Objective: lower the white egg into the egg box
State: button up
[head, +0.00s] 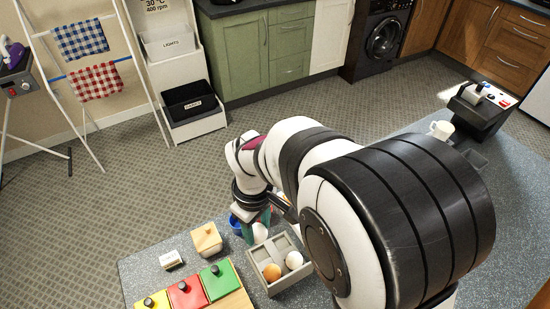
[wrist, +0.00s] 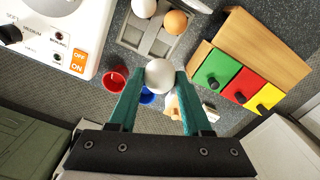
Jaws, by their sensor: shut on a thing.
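My gripper (wrist: 158,92) is shut on a white egg (wrist: 159,73), held between its teal fingertips. In the head view the held egg (head: 260,232) shows beside the far left edge of the grey egg box (head: 292,281), partly behind the finger. In the wrist view the held egg overlaps the near edge of the egg box (wrist: 150,46); its height above the box is hard to tell. The box holds a brown egg (head: 271,273) and another white egg (head: 294,260), side by side. Its other visible compartments look empty. My arm hides part of the box's surroundings.
A blue cup (head: 236,224) and a red cup (wrist: 116,78) stand close to the gripper. A wooden case with green, red and yellow lids (head: 187,294) stands left of the box. A wooden lidded box (head: 206,239) and a white appliance (wrist: 50,35) are also near.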

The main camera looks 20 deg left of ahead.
aim_at(259, 240)
jog(key=shift+f, duration=2.6)
jog(key=o, duration=0.9)
notch_tip(259, 240, up, 16)
jog(key=s+d+r+m, duration=0.1)
jog(key=s+d+m, duration=0.3)
jog(key=d+m, duration=0.5)
jog(key=s+d+f+m+y, duration=0.1)
jog(key=s+d+f+m, duration=0.1)
jog(key=s+d+m, duration=0.8)
jog(key=shift+s+f+y, duration=0.3)
jog(key=shift+s+y, duration=0.1)
jog(key=shift+s, duration=0.05)
